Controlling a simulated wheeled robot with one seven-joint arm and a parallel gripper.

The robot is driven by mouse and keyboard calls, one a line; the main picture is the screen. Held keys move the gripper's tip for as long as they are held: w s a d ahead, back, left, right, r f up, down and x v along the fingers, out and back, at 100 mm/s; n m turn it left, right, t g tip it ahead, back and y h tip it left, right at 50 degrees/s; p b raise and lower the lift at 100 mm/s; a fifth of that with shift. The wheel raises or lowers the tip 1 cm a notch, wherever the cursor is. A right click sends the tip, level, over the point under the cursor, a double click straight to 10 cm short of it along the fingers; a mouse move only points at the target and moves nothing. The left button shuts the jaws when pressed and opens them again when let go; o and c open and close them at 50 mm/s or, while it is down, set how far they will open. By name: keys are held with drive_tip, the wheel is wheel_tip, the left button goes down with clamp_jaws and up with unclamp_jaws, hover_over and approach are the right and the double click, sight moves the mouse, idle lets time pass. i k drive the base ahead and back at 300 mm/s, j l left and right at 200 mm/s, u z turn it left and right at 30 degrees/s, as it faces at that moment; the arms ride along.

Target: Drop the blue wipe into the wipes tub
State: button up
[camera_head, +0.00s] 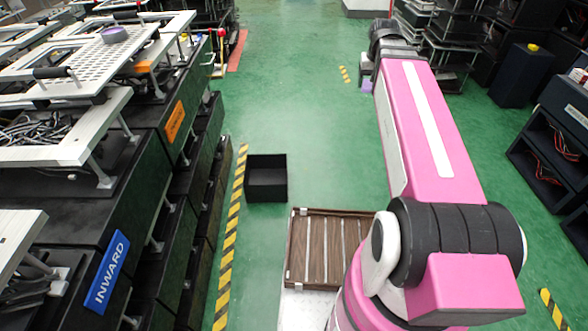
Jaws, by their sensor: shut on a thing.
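My arm reaches away from me along the right side, and my gripper (366,66) is at its far end, partly hidden behind my arm. It is shut on the blue wipe (367,87), of which only a small lavender-blue patch shows below the gripper. A black open-topped box (266,190), which looks like the wipes tub, stands on the green floor, nearer to me and left of the gripper. The wipe is well apart from this box.
Fixture benches (150,150) with metal frames and levers line the left, with a purple round thing (115,34) on top. A yellow-black floor stripe (232,225) runs beside them. Dark racks (545,150) stand at the right. The middle floor is clear.

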sight(271, 182)
drive_tip(key=i+l+z, duration=0.1)
drive_tip(key=i+z, duration=0.3)
drive_tip(key=i+u, duration=0.15)
drive_tip(key=u, duration=0.25)
drive_tip(key=i+u, duration=0.2)
drive_tip(key=u, duration=0.25)
drive_tip(key=i+l+u, duration=0.1)
drive_tip(key=u, duration=0.3)
drive_tip(key=i, duration=0.05)
